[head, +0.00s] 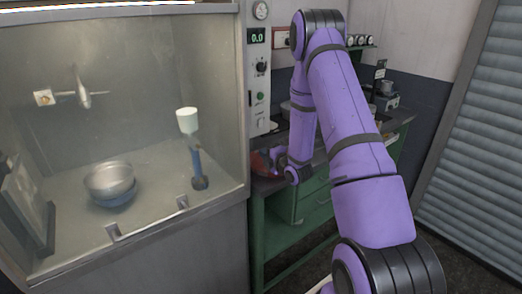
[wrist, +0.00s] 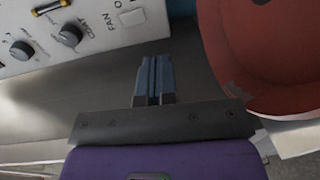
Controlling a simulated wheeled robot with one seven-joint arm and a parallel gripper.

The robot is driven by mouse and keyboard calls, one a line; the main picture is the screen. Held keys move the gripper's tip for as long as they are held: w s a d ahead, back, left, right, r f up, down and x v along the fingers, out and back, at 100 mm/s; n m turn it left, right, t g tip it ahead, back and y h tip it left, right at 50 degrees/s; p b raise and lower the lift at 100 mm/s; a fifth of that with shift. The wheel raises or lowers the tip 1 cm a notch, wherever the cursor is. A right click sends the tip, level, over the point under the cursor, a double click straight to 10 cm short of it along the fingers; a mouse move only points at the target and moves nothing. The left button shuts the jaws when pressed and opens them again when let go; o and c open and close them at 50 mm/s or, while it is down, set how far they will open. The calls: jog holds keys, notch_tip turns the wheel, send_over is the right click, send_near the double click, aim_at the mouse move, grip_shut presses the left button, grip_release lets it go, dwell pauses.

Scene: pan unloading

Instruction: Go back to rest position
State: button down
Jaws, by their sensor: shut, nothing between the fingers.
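My gripper (wrist: 153,82) is shut and empty in the wrist view, its two blue-grey fingers pressed together. It is beside a white control panel (wrist: 95,30) with black knobs and a FAN label. A red rounded thing (wrist: 265,55) is close on the right of the fingers; I see no contact. A red thing (head: 262,163) shows on the bench left of the arm's wrist.
A fume cabinet (head: 125,240) at the left holds stacked bowls (head: 110,182) and a white-topped blue stand (head: 189,140). The green bench (head: 312,205) has drawers and small equipment (head: 386,97) at the back. A grey shutter (head: 475,150) is at the right.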

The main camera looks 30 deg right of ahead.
dwell(0.6)
jog(key=s+a+r+m+g+h, duration=0.1)
jog(key=s+a+r+m+g, duration=0.15)
jog(key=r, duration=0.55)
jog(key=s+a+r+m+g+h, duration=0.1)
jog(key=s+a+r+m, duration=0.2)
jog(key=r, duration=0.4)
jog(key=s+a+r+m+g, duration=0.2)
jog(key=a+r+m, duration=0.15)
jog(key=r, duration=0.45)
jog(key=s+a+r+m+g, duration=0.2)
jog(key=s+a+m, duration=0.1)
jog(key=s, duration=0.7)
jog(key=s+a+r+m+g+y, duration=0.1)
jog(key=s+a+r+m+g, duration=0.1)
jog(key=s, duration=0.7)
jog(key=s+a+r+m+g, duration=0.2)
jog(key=s+a+r+m, duration=0.2)
jog(key=s, duration=0.6)
jog(key=shift+s+a, duration=0.3)
jog(key=shift+a, duration=0.5)
